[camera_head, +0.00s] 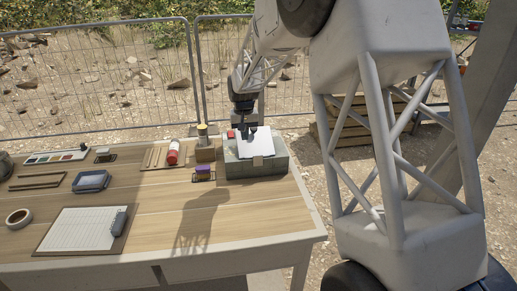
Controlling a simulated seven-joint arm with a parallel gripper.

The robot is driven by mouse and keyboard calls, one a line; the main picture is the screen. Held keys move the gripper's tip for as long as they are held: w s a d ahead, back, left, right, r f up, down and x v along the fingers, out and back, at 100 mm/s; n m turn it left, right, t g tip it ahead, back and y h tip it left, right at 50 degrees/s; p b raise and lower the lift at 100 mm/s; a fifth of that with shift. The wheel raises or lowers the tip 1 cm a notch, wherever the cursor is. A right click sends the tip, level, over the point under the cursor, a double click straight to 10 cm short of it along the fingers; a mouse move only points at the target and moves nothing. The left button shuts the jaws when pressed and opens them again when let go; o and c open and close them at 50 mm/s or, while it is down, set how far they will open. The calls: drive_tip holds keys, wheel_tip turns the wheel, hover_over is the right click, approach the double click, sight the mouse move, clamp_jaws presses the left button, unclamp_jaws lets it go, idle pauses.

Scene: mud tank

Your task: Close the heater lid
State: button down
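A grey-green box (268,167), which looks like the heater, stands at the back right of the wooden table. A pale flat panel (262,148), apparently its lid, shows at its top; at this size I cannot tell whether it lies flat or is tilted. My gripper (247,134) points down at the panel's far edge, very near or touching it. Its fingers are small and dark, so I cannot tell whether they are open or shut. Part of the box's far side is hidden behind the panel and gripper.
Left of the box are a small purple-topped block (203,172), a yellow-topped item (203,135) and a red cylinder (173,152) by a wooden board. A clipboard (72,230), a tape roll (18,218) and a blue-grey tray (92,181) lie further left. The front middle of the table is clear.

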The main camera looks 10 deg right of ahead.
wheel_tip(320, 180, up, 8)
idle(1.0)
idle(0.9)
drive_tip(key=s+d+r, duration=0.2)
drive_tip(key=s+r, duration=0.1)
drive_tip(key=s, duration=0.6)
drive_tip(key=s+d+r+t, duration=0.1)
drive_tip(key=s+d+r, duration=0.1)
drive_tip(key=s, duration=0.7)
drive_tip(key=s+d+r, duration=0.2)
drive_tip(key=s+r, duration=0.1)
drive_tip(key=s, duration=0.6)
drive_tip(key=s+d+f, duration=0.1)
drive_tip(key=s+f, duration=0.1)
drive_tip(key=s, duration=1)
drive_tip(key=s+d+f+t, duration=0.1)
drive_tip(key=s+f, duration=0.2)
drive_tip(key=s, duration=0.9)
drive_tip(key=shift+s+t, duration=0.3)
drive_tip(key=shift+s, duration=0.1)
